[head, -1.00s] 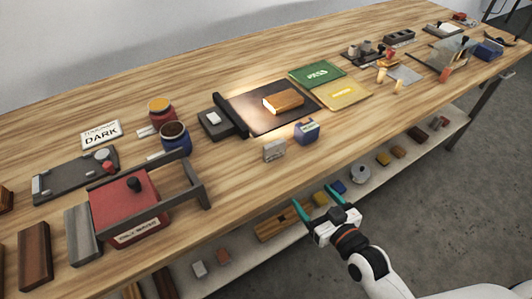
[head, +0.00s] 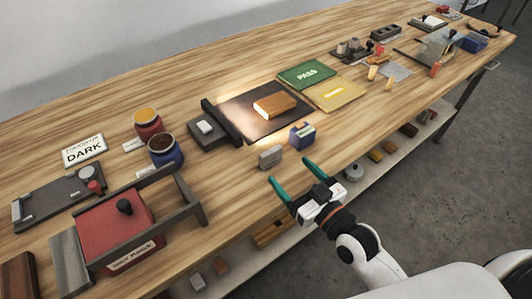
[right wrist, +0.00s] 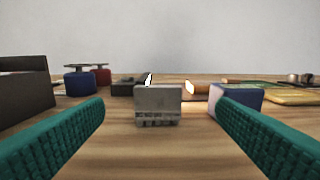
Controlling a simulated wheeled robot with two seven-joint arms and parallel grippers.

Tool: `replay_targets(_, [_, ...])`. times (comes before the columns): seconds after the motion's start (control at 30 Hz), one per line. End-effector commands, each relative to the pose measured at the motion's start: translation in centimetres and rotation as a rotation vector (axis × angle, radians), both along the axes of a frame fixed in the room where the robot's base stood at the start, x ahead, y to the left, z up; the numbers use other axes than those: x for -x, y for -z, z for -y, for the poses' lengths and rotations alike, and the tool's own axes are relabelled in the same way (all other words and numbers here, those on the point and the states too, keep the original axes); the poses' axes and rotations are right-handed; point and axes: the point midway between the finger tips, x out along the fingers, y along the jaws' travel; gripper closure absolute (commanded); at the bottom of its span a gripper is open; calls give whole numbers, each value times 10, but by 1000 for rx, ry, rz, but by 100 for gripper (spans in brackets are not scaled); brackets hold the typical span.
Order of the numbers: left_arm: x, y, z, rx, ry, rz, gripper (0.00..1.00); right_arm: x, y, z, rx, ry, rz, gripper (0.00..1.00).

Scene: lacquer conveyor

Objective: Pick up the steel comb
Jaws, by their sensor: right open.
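The steel comb (head: 271,157) is a small grey block standing on the wooden table near its front edge. In the right wrist view the steel comb (right wrist: 158,105) stands upright, with teeth along its lower edge, centred between the fingers and ahead of them. My right gripper (head: 292,174) is open, with green fingers, just in front of the comb and not touching it. Its two fingers frame the comb in the right wrist view (right wrist: 160,130). My left gripper is not in view.
A blue block-shaped item (head: 302,135) stands close to the right of the comb. Behind is a dark mat (head: 236,104) with a wooden block (head: 274,106). A red box with a grey frame (head: 118,225) stands at left. Bare table lies left of the comb.

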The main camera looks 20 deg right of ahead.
Motion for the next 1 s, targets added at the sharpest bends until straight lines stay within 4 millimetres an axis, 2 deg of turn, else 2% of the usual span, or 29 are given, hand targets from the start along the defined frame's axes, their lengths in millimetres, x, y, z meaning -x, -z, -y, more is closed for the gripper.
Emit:
replay_targets(0.2, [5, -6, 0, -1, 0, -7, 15, -38, -2, -13, -3, 0, 2, 20])
replay_targets(0.47, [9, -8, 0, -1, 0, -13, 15, -58, 0, -20, -3, -1, -1, 20])
replay_targets(0.73, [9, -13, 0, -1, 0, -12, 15, -94, 0, -34, -1, 0, 1, 20])
replay_targets(1.0, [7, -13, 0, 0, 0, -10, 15, -102, 2, -36, -1, -1, -1, 20])
